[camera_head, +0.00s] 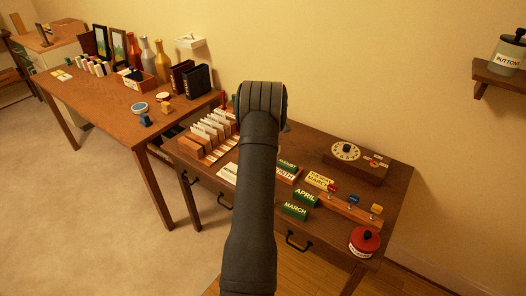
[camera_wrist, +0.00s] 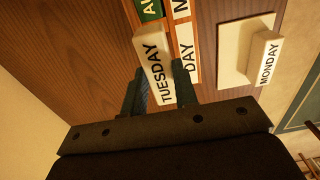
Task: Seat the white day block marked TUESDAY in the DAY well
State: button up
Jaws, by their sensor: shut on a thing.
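In the wrist view my gripper (camera_wrist: 160,80) is shut on the white block marked TUESDAY (camera_wrist: 152,58), one finger on each side. The block lies over the wooden calendar stand, beside its white DAY label (camera_wrist: 186,48) and in line with a green block (camera_wrist: 150,9) beside the partly cut-off month label (camera_wrist: 181,8). I cannot tell whether the TUESDAY block is down in the DAY well or just above it. In the head view the stand's month end (camera_head: 287,174) and the green AUGUST block (camera_head: 287,163) show; my arm hides the gripper and TUESDAY block.
A white MONDAY block (camera_wrist: 265,60) stands on a pale pad (camera_wrist: 232,50) to the right in the wrist view. In the head view, the APRIL block (camera_head: 305,197), MARCH block (camera_head: 295,210), a pegged wooden rail (camera_head: 345,209) and a red pot (camera_head: 364,243) are right of my arm.

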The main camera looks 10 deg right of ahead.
jog(key=shift+w+a+f, duration=0.95)
jog(key=shift+w+a, duration=0.05)
jog(key=shift+a, duration=0.1)
jog(key=shift+f, duration=2)
jog(key=o, duration=1)
jog(key=shift+f, duration=0.15)
notch_tip(320, 180, up, 12)
jog(key=shift+r, duration=0.2)
